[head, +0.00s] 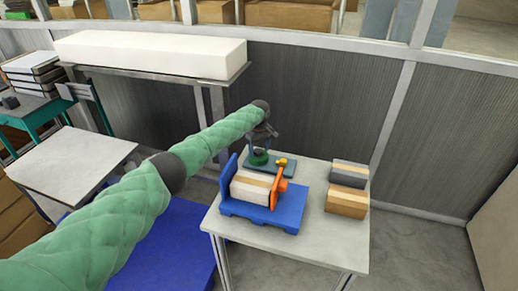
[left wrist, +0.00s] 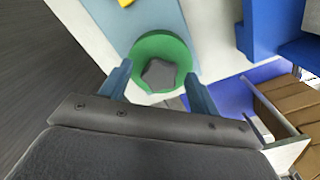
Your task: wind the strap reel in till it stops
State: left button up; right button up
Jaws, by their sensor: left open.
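The strap reel shows in the head view as a green round part (head: 259,158) on a blue-grey base plate (head: 284,169) at the back of the grey table. A small yellow piece (head: 282,161) stands on the plate's right. In the left wrist view the reel is a green disc (left wrist: 138,50) with a dark grey lobed knob (left wrist: 160,75) at its centre. My left gripper (head: 262,147) is above the reel, pointing down. Its two blue fingers (left wrist: 158,84) are apart, one on each side of the disc, with a gap around the knob. I cannot tell the height gap. My right gripper is not in view.
A blue cradle (head: 262,215) holding a pale box (head: 250,190) with an orange end piece (head: 280,188) stands just in front of the reel. A partition wall (head: 320,105) rises behind.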

pick_arm(q)
jog(key=c, duration=1)
